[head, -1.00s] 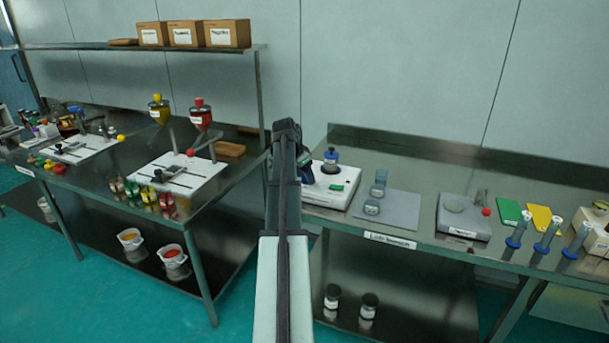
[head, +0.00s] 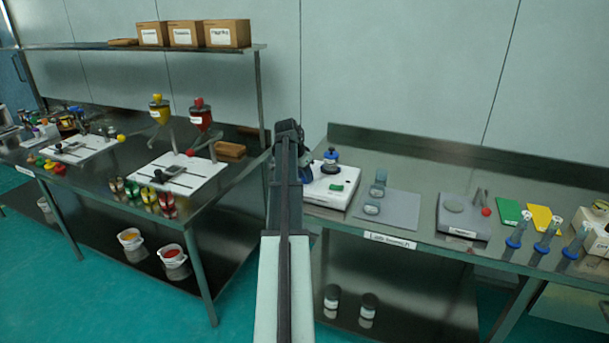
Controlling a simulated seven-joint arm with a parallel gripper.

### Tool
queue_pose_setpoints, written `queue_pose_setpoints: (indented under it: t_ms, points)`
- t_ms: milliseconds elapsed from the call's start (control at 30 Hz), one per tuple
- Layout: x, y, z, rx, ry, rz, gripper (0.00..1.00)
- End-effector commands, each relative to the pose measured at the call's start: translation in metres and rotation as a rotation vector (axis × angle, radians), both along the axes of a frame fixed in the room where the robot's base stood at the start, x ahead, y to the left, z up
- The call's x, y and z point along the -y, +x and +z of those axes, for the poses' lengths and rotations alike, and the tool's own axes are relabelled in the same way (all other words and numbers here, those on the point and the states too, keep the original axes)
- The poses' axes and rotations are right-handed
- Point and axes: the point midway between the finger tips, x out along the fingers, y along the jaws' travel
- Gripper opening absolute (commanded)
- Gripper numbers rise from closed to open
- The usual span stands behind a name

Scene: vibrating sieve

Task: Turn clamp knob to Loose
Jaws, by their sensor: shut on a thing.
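A white sieve machine (head: 335,187) stands at the left end of the right bench. It has a blue-and-dark fitting (head: 331,157) on top and a green part (head: 337,188) at its front. My arm rises through the middle of the view and covers the machine's left side. My gripper (head: 305,168) shows only as a dark piece beside the arm's end, at the left of the machine. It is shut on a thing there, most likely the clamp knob. The knob, its Loose mark and the fingertips are hidden, so the knob's angle cannot be read.
A grey mat (head: 400,211) with two clear jars lies right of the machine, then a grey scale (head: 462,217), a green card (head: 508,211) and a yellow card (head: 539,217). Blue-based tools stand at far right. The left bench holds white plates (head: 198,184) and hoppers.

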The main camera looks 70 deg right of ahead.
Motion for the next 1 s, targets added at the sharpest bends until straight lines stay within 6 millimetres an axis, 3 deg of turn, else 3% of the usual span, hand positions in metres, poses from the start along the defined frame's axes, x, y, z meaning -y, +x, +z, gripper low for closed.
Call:
queue_pose_setpoints:
  t_ms: [1000]
  points:
    - [0.0006, -0.0059, 0.0001, 0.002, 0.000, 0.923, 0.02]
